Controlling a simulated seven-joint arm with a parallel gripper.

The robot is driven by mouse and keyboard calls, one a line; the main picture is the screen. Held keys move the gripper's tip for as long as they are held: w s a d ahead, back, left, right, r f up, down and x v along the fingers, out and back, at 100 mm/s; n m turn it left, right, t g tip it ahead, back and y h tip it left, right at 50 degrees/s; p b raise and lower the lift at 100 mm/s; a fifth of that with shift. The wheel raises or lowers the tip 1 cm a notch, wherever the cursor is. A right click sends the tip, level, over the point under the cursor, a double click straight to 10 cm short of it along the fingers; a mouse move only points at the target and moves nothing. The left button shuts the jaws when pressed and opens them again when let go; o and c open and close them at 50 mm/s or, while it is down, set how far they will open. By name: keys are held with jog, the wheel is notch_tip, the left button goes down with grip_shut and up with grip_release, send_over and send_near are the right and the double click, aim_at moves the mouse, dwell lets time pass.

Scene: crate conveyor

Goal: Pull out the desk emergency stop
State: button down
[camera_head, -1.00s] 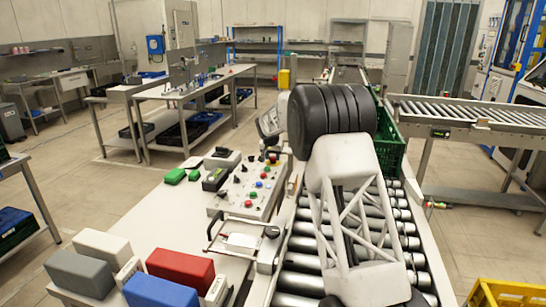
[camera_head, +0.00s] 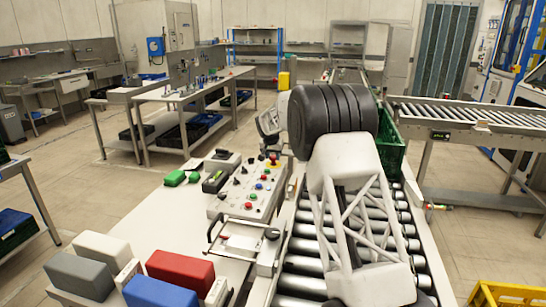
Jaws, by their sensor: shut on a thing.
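The desk emergency stop (camera_head: 273,161) is a small red button on a yellow base at the far right corner of the grey control panel (camera_head: 226,207) on the white desk. My gripper (camera_head: 271,149) is small and far off in the head view, partly behind my own arm. It points down at the emergency stop from above, with its fingers shut on the red button. The fingertips are too small to see their exact hold.
The panel carries several coloured buttons and black knobs. A roller conveyor (camera_head: 305,262) runs along the right, with a green crate (camera_head: 392,155).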

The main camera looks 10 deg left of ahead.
jog(key=c, duration=0.7)
grip_release()
jog(key=shift+r, duration=0.1)
jog(key=v, duration=0.7)
jog(key=shift+s+r, duration=0.15)
jog(key=shift+r, duration=0.1)
